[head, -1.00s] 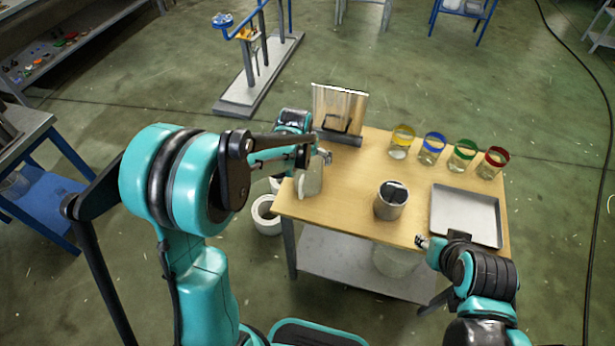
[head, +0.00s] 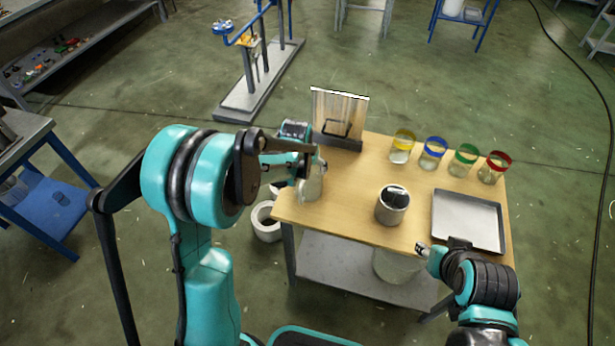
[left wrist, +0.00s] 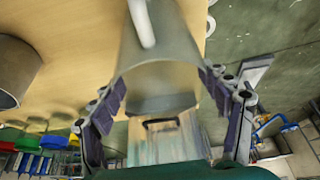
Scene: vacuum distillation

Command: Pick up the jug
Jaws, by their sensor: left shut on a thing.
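The jug (head: 312,186) is a grey, see-through vessel at the left edge of the wooden table (head: 345,205). My left gripper (head: 306,160) is at its upper part and partly hides it. In the left wrist view the jug (left wrist: 165,55) fills the space between the two dark-padded fingers of the left gripper (left wrist: 170,100), and a pale handle shows at the top. The gripper is shut on the jug. I cannot tell whether the jug is clear of the tabletop. My right gripper (head: 425,249) is at the table's front edge, apart from the jug; its finger gap is too small to read.
A metal cylinder vessel (head: 392,205) stands mid-table. A metal tray (head: 467,221) lies at the right. Several glass jars with coloured rims, among them a yellow one (head: 401,147), line the back right. A panel on a stand (head: 339,118) is at the back left. White buckets (head: 265,221) stand on the floor.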

